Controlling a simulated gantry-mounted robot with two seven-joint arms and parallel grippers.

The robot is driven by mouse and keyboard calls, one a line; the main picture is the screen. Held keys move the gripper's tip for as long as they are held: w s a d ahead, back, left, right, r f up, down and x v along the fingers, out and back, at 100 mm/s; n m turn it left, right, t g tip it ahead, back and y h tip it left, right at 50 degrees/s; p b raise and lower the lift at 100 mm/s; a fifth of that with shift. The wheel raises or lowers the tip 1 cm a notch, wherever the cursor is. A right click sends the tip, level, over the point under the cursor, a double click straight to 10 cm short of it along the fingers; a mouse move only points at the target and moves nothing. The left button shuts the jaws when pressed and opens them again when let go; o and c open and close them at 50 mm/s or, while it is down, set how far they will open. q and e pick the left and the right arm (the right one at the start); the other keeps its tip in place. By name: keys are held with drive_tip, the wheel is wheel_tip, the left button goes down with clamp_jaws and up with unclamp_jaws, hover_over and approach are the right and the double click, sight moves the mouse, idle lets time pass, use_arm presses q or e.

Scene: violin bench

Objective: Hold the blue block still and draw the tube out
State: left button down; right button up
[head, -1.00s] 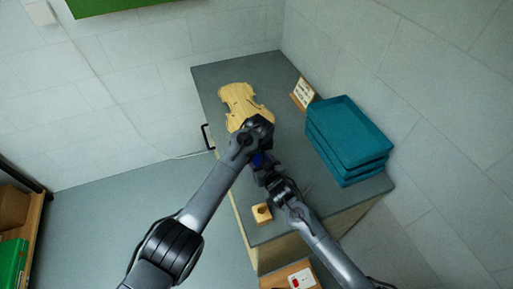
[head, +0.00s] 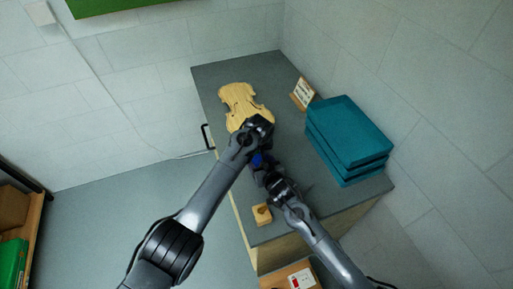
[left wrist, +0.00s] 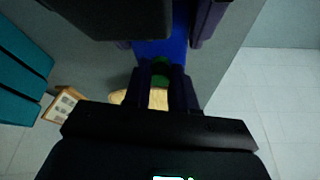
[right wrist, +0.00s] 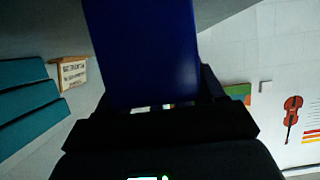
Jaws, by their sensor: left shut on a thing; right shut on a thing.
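The blue block (head: 257,159) shows between my two grippers above the bench in the head view. It fills the upper middle of the right wrist view (right wrist: 145,50), where my right gripper (head: 264,171) is shut on it. In the left wrist view the block (left wrist: 160,46) is at the top, with my right gripper's fingers on both sides. The green tube (left wrist: 160,70) shows just below the block there, between the fingers of my left gripper (left wrist: 161,80), which is shut on it. The tube's far part is hidden, so I cannot tell how deep it sits in the block.
A wooden violin body (head: 238,98) lies on the grey bench (head: 215,75) beyond the grippers. Stacked teal trays (head: 345,135) and a small sign (head: 302,94) stand to the right. A small wooden block (head: 262,214) with a dark hole sits near the front edge.

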use_arm(q)
drive_tip(key=shift+r, duration=0.75)
idle(0.8)
drive_tip(key=shift+r, duration=2.7)
drive_tip(key=shift+r, duration=0.15)
wheel_tip(320, 180, up, 7)
use_arm(e)
drive_tip(key=o, duration=1.2)
